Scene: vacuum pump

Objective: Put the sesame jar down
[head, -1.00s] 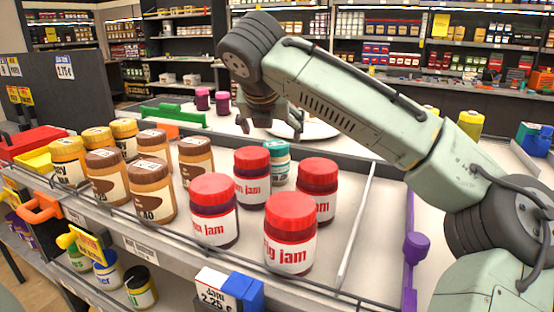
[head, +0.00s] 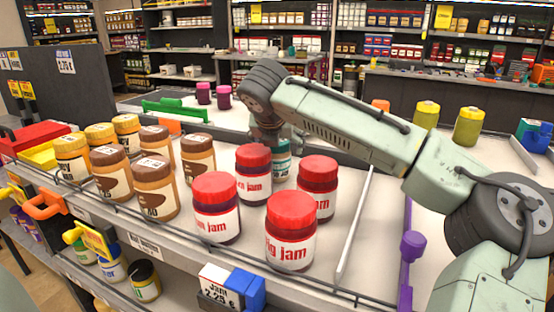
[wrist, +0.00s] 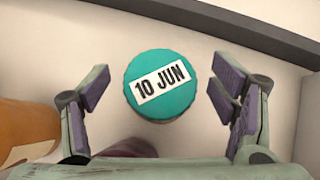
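A jar with a teal lid (head: 281,163), which I take to be the sesame jar, stands upright on the shelf behind the red-lidded jam jars; its label cannot be read. In the wrist view its lid (wrist: 161,84) carries a "10 JUN" sticker. My gripper (wrist: 162,92) is open, with the lid between its fingers and a gap on both sides. In the head view my gripper is over the jar, its fingertips partly hidden behind the jars.
Several red-lidded jam jars (head: 291,232) stand close in front. Brown spread jars (head: 153,190) stand to the left; one orange-brown jar (wrist: 25,135) is near the left finger. A white divider (head: 355,225) runs right of the jam, with bare shelf between.

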